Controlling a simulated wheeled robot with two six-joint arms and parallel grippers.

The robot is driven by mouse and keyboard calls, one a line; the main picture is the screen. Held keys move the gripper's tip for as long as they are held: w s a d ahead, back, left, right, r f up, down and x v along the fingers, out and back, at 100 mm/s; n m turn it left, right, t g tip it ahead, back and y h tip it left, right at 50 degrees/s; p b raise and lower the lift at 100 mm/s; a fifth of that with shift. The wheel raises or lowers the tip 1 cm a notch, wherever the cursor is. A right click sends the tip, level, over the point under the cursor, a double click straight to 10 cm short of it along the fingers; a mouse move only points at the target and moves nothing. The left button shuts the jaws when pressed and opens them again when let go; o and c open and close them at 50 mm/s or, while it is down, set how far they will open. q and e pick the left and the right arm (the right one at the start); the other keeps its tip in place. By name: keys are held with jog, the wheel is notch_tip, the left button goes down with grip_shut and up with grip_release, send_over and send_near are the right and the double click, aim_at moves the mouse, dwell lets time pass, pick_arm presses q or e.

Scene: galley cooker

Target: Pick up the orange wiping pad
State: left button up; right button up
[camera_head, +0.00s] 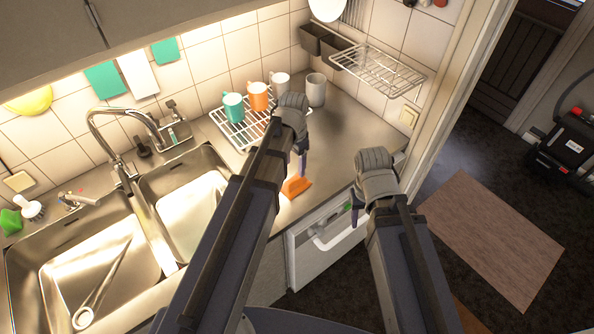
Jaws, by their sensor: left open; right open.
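The orange wiping pad (297,187) lies on the steel counter near its front edge, right of the sinks. Part of it is hidden behind my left arm. My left gripper (301,165) is open and empty, pointing down just above and behind the pad; I cannot tell the exact gap. My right gripper (354,211) is open and empty, in front of the counter edge by the white appliance, to the right of the pad.
Behind my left gripper stands a wire rack (240,133) with a teal mug (233,107), an orange mug (258,96) and a white mug (279,82). A grey cup (316,89) stands beside it. Two sinks (100,262) with a tap (120,112) lie left. The right counter is clear.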

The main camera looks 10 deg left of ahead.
aim_at(295, 178)
pick_arm(q)
jog(key=shift+s+f+b, duration=0.1)
jog(key=shift+f+b, duration=0.25)
jog(key=shift+b, duration=0.05)
jog(key=f+b, duration=0.4)
jog(key=f, duration=0.1)
jog(key=f+b, duration=0.2)
jog(key=b, duration=0.1)
jog(key=shift+w+f, duration=0.15)
jog(key=shift+w, duration=0.2)
grip_shut()
